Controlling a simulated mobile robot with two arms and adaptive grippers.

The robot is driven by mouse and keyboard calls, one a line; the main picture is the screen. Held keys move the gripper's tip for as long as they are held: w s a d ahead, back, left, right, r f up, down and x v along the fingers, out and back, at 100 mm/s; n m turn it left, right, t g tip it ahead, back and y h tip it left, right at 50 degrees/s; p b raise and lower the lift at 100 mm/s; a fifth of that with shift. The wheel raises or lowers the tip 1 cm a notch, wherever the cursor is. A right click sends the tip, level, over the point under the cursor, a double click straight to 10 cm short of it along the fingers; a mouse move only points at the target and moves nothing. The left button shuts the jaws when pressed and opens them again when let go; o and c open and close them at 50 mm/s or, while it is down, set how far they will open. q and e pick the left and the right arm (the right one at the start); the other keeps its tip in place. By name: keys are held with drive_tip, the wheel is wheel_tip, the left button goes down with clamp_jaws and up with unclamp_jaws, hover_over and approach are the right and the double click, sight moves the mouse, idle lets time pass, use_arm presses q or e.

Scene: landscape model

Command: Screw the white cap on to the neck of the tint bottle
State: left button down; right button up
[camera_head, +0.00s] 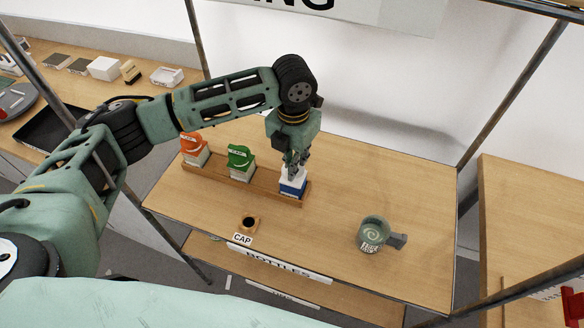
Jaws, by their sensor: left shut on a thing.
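The neck is hidden. My right gripper is not in view.
The table between rack and mug is clear. Thin metal posts frame the table.

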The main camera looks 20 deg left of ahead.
use_arm(q)
drive_tip(key=m, duration=0.2)
drive_tip(key=m+p, duration=0.1)
drive_tip(key=m, duration=0.1)
drive_tip(key=shift+s+f, duration=0.25)
drive_tip(key=shift+m, duration=0.6)
drive_tip(key=shift+f, duration=0.1)
drive_tip(key=shift+s+f+p, duration=0.1)
drive_tip(key=shift+p, duration=0.3)
drive_tip(key=c, duration=1.7)
unclamp_jaws()
drive_tip(key=shift+c, duration=0.2)
drive_tip(key=shift+w, duration=0.2)
